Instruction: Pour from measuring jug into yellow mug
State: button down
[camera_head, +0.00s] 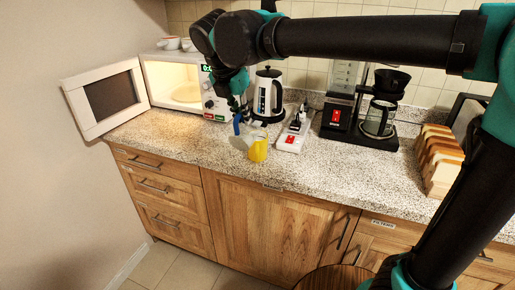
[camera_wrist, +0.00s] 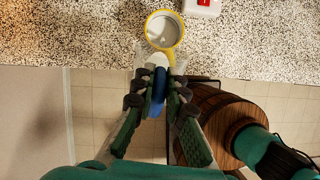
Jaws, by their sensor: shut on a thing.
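My gripper (camera_head: 238,108) is shut on the blue handle of the clear measuring jug (camera_head: 241,142), just above the counter. The handle also shows between my fingers (camera_wrist: 158,100) in the wrist view. The jug's see-through body (camera_wrist: 146,62) is partly hidden by the fingers. It looks tilted towards the yellow mug (camera_head: 259,151), right beside it. The mug stands upright near the counter's front edge; its open top and pale inside show in the wrist view (camera_wrist: 178,34). I cannot tell whether the jug touches the mug, and no stream of contents is visible.
A white power strip (camera_head: 290,142) lies right of the mug, with a kettle (camera_head: 268,95) behind. An open microwave (camera_head: 175,83) stands left, its door (camera_head: 106,98) swung out. A coffee maker (camera_head: 380,118) and toast rack (camera_head: 437,160) stand right. A wooden barrel-like stool (camera_wrist: 215,118) is below the counter.

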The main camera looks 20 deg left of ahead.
jog(key=shift+w+d+r+g+p, duration=0.1)
jog(key=shift+w+r+g+p, duration=0.2)
jog(key=shift+w, duration=0.15)
jog(key=shift+w+d+r+g, duration=0.1)
jog(key=shift+w+d+g, duration=0.05)
jog(key=shift+w+g, duration=0.35)
